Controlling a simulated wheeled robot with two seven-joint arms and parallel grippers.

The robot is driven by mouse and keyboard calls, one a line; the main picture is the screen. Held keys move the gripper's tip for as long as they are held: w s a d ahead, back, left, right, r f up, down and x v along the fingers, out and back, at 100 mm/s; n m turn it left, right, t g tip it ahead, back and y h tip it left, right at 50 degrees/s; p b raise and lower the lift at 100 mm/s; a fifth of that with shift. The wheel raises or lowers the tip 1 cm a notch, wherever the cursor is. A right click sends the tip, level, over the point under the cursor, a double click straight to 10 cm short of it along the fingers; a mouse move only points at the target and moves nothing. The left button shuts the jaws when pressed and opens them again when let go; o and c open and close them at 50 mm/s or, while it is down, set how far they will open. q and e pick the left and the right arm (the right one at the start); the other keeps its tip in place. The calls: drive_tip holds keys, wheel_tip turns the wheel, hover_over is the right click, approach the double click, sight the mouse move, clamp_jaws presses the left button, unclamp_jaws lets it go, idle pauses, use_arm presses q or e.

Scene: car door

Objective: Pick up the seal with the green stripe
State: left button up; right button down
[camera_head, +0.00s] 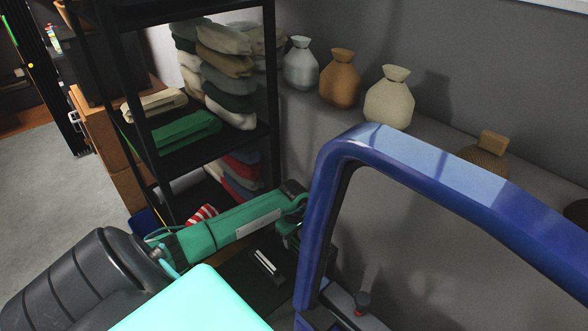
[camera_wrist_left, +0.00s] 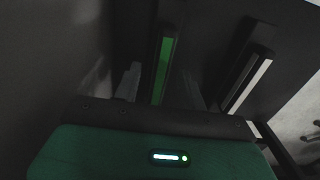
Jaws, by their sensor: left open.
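The seal with the green stripe (camera_wrist_left: 164,70) shows in the left wrist view as a dark upright bar with a green face, just ahead of my left gripper. I cannot make it out in the head view. A second dark seal with a white stripe (camera_wrist_left: 246,84) stands to its right; a white-striped piece, probably the same one, shows in the head view (camera_head: 265,262). My left gripper (camera_head: 290,232) is partly hidden behind the blue door frame. It is open, its fingers dim in the wrist view, and I cannot tell whether they touch the green-striped seal. My right gripper is out of view.
The blue car door frame (camera_head: 328,200) stands close to the right of my left gripper. A black shelf rack (camera_head: 274,90) with folded cloths is behind the arm. Several vases, including a cream one (camera_head: 388,102), stand along the grey wall.

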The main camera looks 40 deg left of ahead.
use_arm(q)
drive_tip(key=shift+c, duration=0.2)
clamp_jaws()
